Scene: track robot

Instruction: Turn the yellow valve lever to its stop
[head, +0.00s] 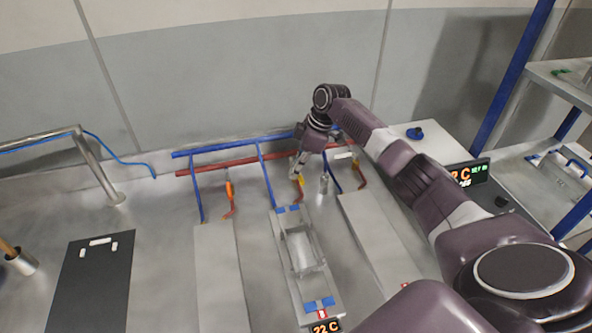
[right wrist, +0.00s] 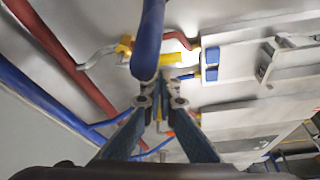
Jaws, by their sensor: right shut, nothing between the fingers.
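The yellow valve lever (head: 301,182) sits on the middle red branch pipe, behind the middle metal tray, in the head view. In the right wrist view a yellow valve part (right wrist: 124,47) shows left of a blue pipe, and a yellow bar (right wrist: 183,57) shows right of it. The blue pipe hides the stretch between them. My right gripper (head: 294,174) is shut and empty, close beside the lever. Its fingertips (right wrist: 162,92) lie below the yellow bar in the right wrist view; I cannot tell whether they touch it. My left gripper is not in view.
Blue (head: 264,172) and red (head: 228,163) pipes run along the wall, with branches near my right gripper. Another branch has an orange handle (head: 229,189). The middle tray (head: 281,243) has a display reading 22 C. A metal post (head: 323,184) stands right of the lever.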

